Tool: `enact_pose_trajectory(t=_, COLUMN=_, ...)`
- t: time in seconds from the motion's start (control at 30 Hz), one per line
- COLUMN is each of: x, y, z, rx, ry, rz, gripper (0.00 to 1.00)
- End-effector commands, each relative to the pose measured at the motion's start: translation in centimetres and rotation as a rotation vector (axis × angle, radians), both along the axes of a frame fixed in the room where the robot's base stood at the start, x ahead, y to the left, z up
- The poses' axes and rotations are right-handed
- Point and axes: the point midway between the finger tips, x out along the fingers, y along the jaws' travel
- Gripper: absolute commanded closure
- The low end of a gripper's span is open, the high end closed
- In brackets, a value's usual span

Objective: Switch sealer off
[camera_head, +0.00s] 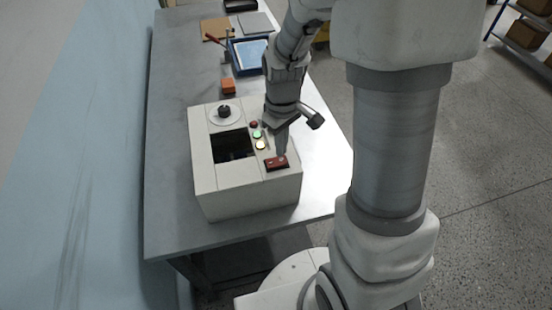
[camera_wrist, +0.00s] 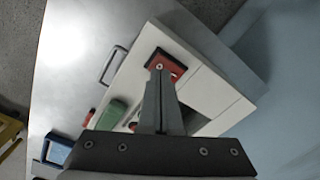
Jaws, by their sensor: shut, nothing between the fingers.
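The sealer (camera_head: 248,192) is a white box on the grey table, with a dark square opening, a round black knob, small indicator lights and a red rocker switch (camera_head: 276,163) at its front right. A green lamp and a yellow lamp are lit. My gripper (camera_head: 281,150) points down at the switch, its fingers shut and empty. In the wrist view the closed fingertips (camera_wrist: 159,70) overlap the red switch (camera_wrist: 168,64). I cannot tell whether they touch it. Part of the switch is hidden behind the fingers.
The sealer stands on a long grey table (camera_head: 170,180) against a pale blue wall. Behind it lie an orange block (camera_head: 228,86) and a blue tray (camera_head: 236,62). A metal handle (camera_wrist: 113,66) sticks out from the sealer's side. Shelving with boxes stands at the far right.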

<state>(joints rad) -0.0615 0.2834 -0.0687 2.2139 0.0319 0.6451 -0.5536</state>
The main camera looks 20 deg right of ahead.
Motion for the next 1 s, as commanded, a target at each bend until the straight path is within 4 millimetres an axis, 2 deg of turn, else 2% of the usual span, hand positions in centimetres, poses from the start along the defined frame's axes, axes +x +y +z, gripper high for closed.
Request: enact_pose_trajectory(t=1.0, x=0.0, y=0.0, z=-1.4, rx=0.0, ry=0.0, rz=0.0, gripper=1.0)
